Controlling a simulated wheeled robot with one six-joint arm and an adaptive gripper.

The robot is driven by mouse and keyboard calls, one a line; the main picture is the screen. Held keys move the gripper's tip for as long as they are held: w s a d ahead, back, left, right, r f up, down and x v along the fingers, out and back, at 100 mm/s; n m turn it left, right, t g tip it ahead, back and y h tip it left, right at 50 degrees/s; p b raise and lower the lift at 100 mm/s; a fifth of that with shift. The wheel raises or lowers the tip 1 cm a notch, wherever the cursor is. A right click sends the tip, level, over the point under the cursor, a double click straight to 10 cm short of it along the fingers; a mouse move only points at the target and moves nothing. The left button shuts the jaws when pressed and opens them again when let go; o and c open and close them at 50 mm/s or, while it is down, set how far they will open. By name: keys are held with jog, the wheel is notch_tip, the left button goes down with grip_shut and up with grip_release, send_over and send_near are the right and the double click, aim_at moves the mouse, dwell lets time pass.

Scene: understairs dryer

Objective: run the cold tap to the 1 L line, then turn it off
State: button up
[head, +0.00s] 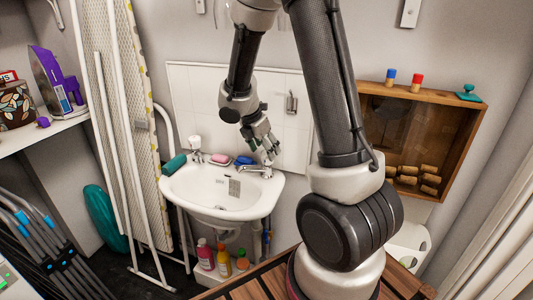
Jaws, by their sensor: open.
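A white wall basin (205,190) is at the centre left in the head view. I cannot tell from markings which is the cold one. My gripper (268,154) is open, pointing down, just above the right tap; whether it touches the tap is unclear. A small grey marked patch (234,187) shows inside the bowl; I cannot read it or make out a 1 L line. No running water is discernible.
A pink soap (220,159) and a blue item (243,160) lie on the basin's back ledge. Several bottles (224,262) stand below. An ironing board (140,130) leans at left. A wooden wall cabinet (440,100) is at right.

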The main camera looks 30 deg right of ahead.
jog(key=shift+x, duration=1.35)
jog(key=c, duration=1)
jog(key=shift+c, duration=0.2)
jog(key=shift+n, duration=0.3)
jog(key=n, duration=0.2)
jog(key=n+t, duration=0.1)
jog(key=n, duration=0.1)
jog(key=shift+s+d+t+y, duration=0.2)
jog(key=shift+t+y, duration=0.1)
jog(key=shift+y, duration=0.1)
jog(key=shift+n+t+y, duration=0.5)
jog(key=shift+n, duration=1.4)
jog(key=shift+n+y, duration=0.3)
jog(key=shift+n, duration=0.4)
